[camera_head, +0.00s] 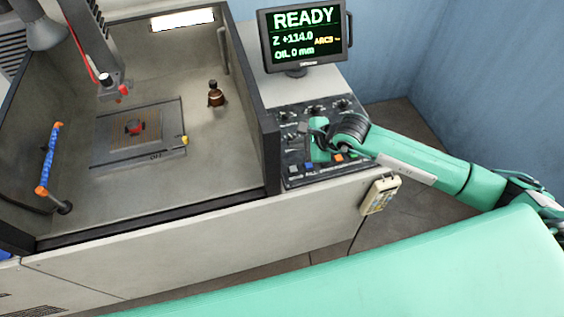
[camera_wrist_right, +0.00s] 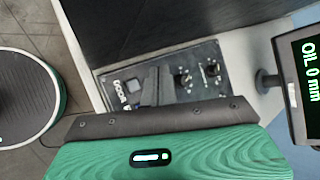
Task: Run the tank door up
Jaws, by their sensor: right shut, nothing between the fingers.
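The tank (camera_head: 215,150) stands at the left in the head view, with a dark frame and a pale floor. No raised door panel shows along its open front edge; a dark strip (camera_head: 150,215) runs there above the pale front. The control panel (camera_head: 284,150) is right of the tank, with knobs and a front row of coloured buttons, including orange (camera_head: 338,158) and blue (camera_head: 309,166). My right gripper (camera_head: 308,150) is shut and empty over this panel, hiding part of it. In the wrist view its fingers (camera_wrist_right: 149,92) cover some labels; contact cannot be told. My left gripper is not in view.
The monitor (camera_head: 303,32) behind the panel reads READY, Z +114.0 and OIL 0 mm. A handheld pendant (camera_head: 380,195) hangs on the front at the right.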

